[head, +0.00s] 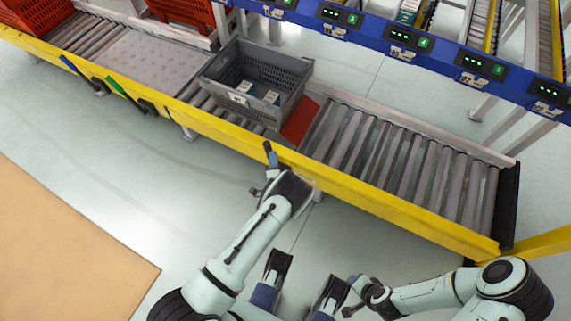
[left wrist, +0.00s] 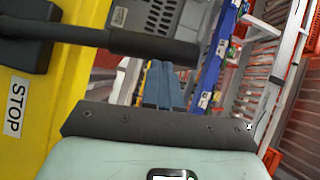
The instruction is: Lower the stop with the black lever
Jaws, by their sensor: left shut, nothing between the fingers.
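The black lever (left wrist: 150,45) runs across the upper left of the left wrist view, out from a black block on the yellow rail. A white STOP label (left wrist: 15,108) is on that rail. My left gripper (left wrist: 165,72) is shut and empty, its blue fingers close to the lever's outer part; I cannot tell whether they touch. In the head view my left gripper (head: 269,160) is at the outer side of the yellow rail. The red stop plate (head: 299,121) stands tilted up by the grey tote. My right gripper (head: 355,294) is low in the view, its jaws unclear.
The grey tote (head: 222,86) with small boxes inside sits on the roller conveyor (head: 400,158), whose right part is empty. Blue (head: 70,64) and green (head: 116,86) levers are farther left on the yellow rail (head: 365,198). Orange totes stand at the top left.

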